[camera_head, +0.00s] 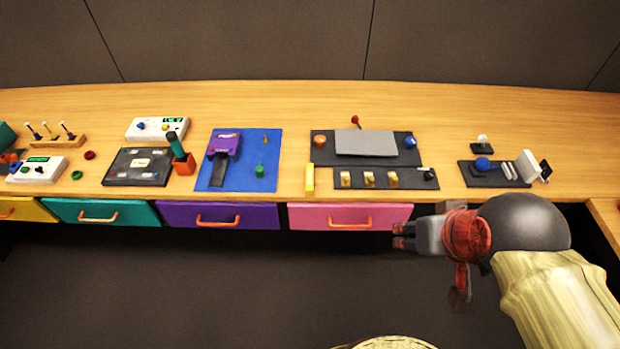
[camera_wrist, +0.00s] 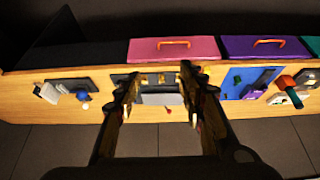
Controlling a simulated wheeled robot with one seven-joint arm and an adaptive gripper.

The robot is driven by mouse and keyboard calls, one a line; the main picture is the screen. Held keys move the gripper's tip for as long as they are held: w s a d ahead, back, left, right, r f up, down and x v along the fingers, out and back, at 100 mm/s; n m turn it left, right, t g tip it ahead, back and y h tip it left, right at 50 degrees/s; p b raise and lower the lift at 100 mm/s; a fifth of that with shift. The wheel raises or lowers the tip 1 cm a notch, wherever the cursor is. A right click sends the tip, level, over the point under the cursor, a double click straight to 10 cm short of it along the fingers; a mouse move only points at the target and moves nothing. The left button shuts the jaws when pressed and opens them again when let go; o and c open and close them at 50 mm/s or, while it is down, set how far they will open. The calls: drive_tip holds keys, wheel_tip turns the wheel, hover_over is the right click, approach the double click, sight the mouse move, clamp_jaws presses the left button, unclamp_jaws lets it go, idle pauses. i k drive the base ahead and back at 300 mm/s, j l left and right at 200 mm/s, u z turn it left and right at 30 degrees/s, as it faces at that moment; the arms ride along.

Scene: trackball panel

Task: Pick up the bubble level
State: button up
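A small yellow bar (camera_head: 309,180), which looks like the bubble level, is near the table's front edge in the head view. It is just left of a dark panel with several small yellow-topped blocks (camera_head: 368,179). I cannot make it out clearly in the wrist view, where a finger may cover it. My gripper (camera_head: 402,236) is in front of the table edge by the pink drawer, to the right of the yellow bar and apart from it. In the wrist view my gripper (camera_wrist: 159,72) has its two fingers spread, with nothing held between them.
The wooden table (camera_head: 290,97) has a clear back strip. A blue mat (camera_head: 247,175) lies left of the yellow bar; a dark panel with a grey plate (camera_head: 366,142) is behind right. A panel with a blue ball (camera_head: 483,164) is farther right. The pink drawer (camera_head: 335,217) is closed.

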sight(309, 176)
drive_tip(key=j+z, duration=0.25)
drive_tip(key=j, duration=0.15)
drive_tip(key=k+j+z, duration=0.2)
drive_tip(key=j, duration=0.2)
drive_tip(key=j+z, duration=0.25)
drive_tip(key=j, duration=0.2)
drive_tip(key=k+j+z, duration=0.2)
drive_tip(key=j, duration=0.15)
drive_tip(key=k+j+z, duration=0.1)
drive_tip(key=j+z, duration=0.15)
drive_tip(key=j, duration=0.15)
